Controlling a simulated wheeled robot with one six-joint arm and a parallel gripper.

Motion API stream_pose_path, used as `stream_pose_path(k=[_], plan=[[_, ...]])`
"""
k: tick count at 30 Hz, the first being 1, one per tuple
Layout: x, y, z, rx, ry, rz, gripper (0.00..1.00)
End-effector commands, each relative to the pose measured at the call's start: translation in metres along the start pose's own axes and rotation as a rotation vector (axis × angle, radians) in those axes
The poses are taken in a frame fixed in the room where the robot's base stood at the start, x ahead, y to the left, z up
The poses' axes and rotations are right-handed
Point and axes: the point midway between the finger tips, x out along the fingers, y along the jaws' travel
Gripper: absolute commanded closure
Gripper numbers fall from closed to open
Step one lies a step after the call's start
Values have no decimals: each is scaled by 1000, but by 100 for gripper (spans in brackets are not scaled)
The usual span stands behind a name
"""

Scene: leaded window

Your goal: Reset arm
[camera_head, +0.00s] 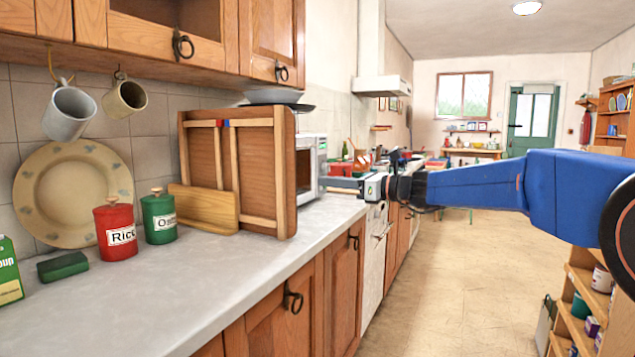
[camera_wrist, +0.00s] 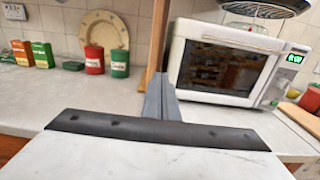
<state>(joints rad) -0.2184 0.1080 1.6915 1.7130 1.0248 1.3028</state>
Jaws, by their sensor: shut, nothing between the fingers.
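My blue arm reaches in from the right in the head view. My gripper (camera_head: 324,184) points left over the edge of the worktop, in front of the microwave and close to the right side of the upright wooden frame. In the wrist view my gripper (camera_wrist: 156,82) shows its grey fingers together, with nothing held between them. The wooden frame's edge (camera_wrist: 158,40) rises just behind the fingertips there. Whether the fingers touch the frame I cannot tell.
The worktop (camera_head: 215,280) carries a wooden frame (camera_head: 284,170), a red Rice canister (camera_head: 115,228), a green canister (camera_head: 158,215) and a microwave (camera_wrist: 225,62). Mugs (camera_head: 70,110) hang from the cupboard. The floor (camera_head: 450,270) is clear; shelves (camera_head: 575,310) stand right.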

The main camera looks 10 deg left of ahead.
Motion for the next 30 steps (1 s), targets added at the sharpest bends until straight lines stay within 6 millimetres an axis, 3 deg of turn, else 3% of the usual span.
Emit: stream_pose_path(k=[7, 17, 23, 30], plan=[[-46, -1, 1, -2, 0, -3, 100], [-72, 6, -2, -28, 19, 0, 100], [-103, 50, -34, -241, 170, 27, 100], [-168, 118, -98, -612, 430, 119, 100]])
